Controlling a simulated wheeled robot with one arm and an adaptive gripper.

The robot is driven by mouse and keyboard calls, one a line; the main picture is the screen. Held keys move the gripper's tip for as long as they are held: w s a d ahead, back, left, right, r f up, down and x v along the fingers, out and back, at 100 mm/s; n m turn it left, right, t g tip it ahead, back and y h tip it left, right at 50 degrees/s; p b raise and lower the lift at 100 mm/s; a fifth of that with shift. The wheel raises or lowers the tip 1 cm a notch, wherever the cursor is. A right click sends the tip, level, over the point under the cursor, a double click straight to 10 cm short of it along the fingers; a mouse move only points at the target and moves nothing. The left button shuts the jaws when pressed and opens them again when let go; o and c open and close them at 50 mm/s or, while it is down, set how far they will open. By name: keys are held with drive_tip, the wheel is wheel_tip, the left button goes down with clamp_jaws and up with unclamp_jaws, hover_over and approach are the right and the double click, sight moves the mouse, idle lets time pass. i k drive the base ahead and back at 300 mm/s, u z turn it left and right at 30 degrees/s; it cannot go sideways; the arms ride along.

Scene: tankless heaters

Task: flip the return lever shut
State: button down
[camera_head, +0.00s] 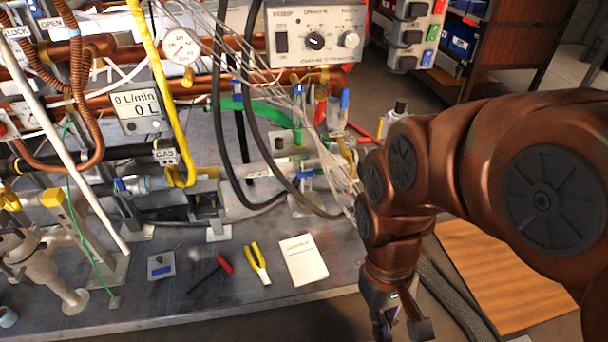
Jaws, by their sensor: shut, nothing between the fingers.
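Several valve handles show on the pipework, and I cannot tell which is the return lever, as no readable label names it. A blue handle (345,99) stands upright at the right end of the pipes. Another blue handle (121,185) is at the lower left, and a yellow handle (10,198) is at the far left. My gripper (386,325) hangs at the bottom edge of the picture, right of the bench and apart from all the valves. It is shut and empty, and its tips are partly cut off.
The metal bench (215,300) carries a notepad (303,260), yellow-handled pliers (257,264) and a red-handled tool (223,264). Black hoses (219,110) and thin wires hang before the pipes. A control box (316,38) stands above. A wooden board (510,270) lies at the right.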

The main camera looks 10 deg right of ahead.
sight(299, 175)
drive_tip(key=u, duration=0.55)
drive_tip(key=k, duration=0.65)
drive_tip(key=u, duration=0.85)
drive_tip(key=i, duration=1.35)
drive_tip(key=z, duration=0.8)
